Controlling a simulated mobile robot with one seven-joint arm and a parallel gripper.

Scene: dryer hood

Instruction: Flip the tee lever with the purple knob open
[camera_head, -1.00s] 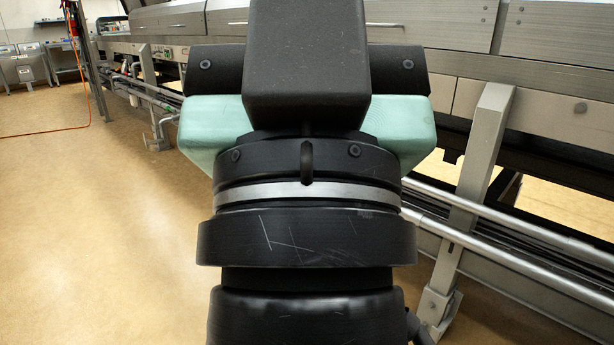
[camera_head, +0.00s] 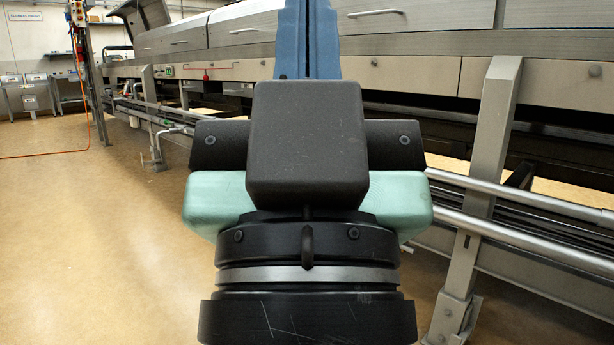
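The tee lever and its purple knob cannot be made out in the head view. My gripper (camera_head: 307,12) fills the middle of the picture, seen from behind, with a black block and a teal body. Its two blue fingers point away over the machine's side. They lie side by side with only a thin dark seam between them, and nothing shows held. The tips run to the top edge, so what is in front of them is hidden.
A long grey metal machine (camera_head: 415,75) runs across the back and right. A slanted support leg (camera_head: 490,150) and metal rails (camera_head: 530,205) stand at the right. An orange cable (camera_head: 50,154) lies on the floor. The tan floor (camera_head: 90,240) at left is clear.

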